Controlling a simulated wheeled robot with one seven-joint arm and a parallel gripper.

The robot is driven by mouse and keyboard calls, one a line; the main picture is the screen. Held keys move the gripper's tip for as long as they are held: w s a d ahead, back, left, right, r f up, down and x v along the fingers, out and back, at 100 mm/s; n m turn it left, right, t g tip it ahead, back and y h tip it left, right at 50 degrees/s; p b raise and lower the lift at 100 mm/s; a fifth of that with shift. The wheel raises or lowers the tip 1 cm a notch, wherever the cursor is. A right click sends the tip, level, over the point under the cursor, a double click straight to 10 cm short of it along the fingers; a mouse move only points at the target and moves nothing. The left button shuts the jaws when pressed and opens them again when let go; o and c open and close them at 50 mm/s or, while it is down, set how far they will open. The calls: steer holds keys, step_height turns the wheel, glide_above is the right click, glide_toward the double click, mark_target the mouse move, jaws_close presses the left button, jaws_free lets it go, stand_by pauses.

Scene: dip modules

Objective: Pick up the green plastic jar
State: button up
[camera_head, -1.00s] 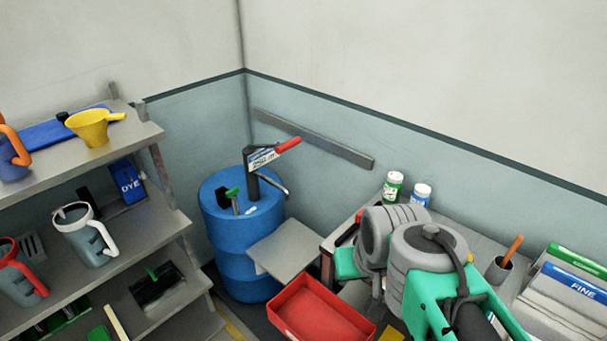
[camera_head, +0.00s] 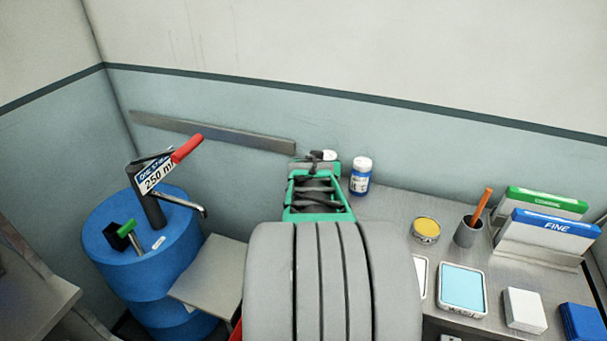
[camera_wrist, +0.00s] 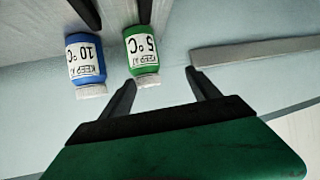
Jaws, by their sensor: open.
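My gripper (camera_wrist: 162,78) is open and empty. One fingertip lies close to the jar's lid in the picture, and the other is to the right of it. Whether a finger touches the jar I cannot tell. In the head view, my gripper (camera_head: 314,161) is at the bench's back left and hides most of the jar; a white patch there looks like its lid (camera_head: 328,155).
A blue jar (camera_head: 361,177) stands right of my gripper; it also shows in the wrist view (camera_wrist: 85,62). The wall is close behind. A yellow tin (camera_head: 425,229), a cup (camera_head: 468,232) and a rack (camera_head: 540,240) stand farther right. A blue drum (camera_head: 140,270) is left.

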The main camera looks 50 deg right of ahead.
mark_target(328, 157)
steer(key=shift+m+h, duration=0.3)
steer(key=shift+h, duration=0.1)
steer(key=w+d+f, duration=0.1)
steer(key=d, duration=0.2)
steer(key=w+d+f+p, duration=0.1)
steer(key=d, duration=0.1)
steer(key=w+d+f+p, duration=0.1)
steer(key=d, duration=0.2)
steer(key=shift+d+f, duration=0.2)
steer(key=shift+d, duration=0.15)
steer(key=shift+c, duration=0.3)
steer(key=shift+s, duration=0.1)
jaws_close()
